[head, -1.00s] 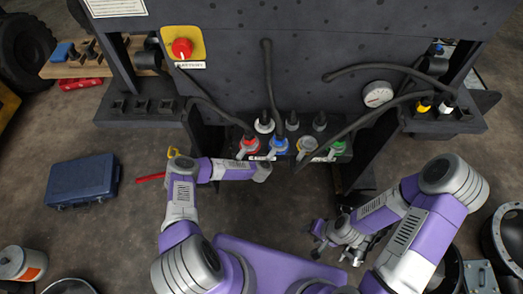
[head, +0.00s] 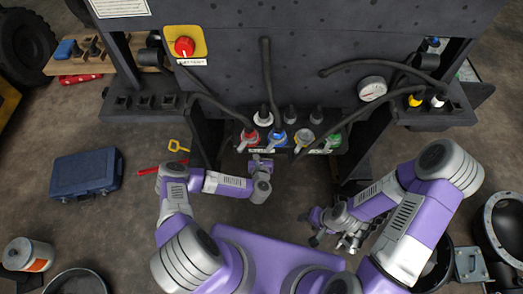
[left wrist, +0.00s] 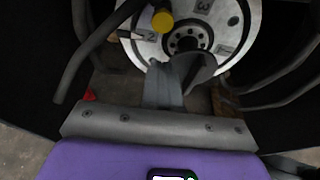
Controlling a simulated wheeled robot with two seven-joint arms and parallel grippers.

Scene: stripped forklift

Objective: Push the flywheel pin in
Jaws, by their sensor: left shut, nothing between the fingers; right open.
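In the left wrist view the flywheel (left wrist: 228,22) is a pale metal disc with numbered plates and a dark bolted hub. A yellow-capped pin (left wrist: 162,20) stands at its upper left, near the plate marked 2. My left gripper (left wrist: 190,72) is shut and empty, its fingers in front of the hub's lower edge, below and right of the yellow cap. Whether the fingers touch the hub I cannot tell. In the head view the flywheel is hidden, and my left wrist (head: 260,185) is below the panel. My right gripper (head: 347,241) is open and empty, low at the right.
Dark hoses (left wrist: 92,45) hang on both sides of the flywheel. A row of coloured connectors (head: 277,138) is on the forklift above my left wrist. A blue case (head: 86,172), a yellow key-like piece (head: 179,146) and a red tool lie on the floor at left.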

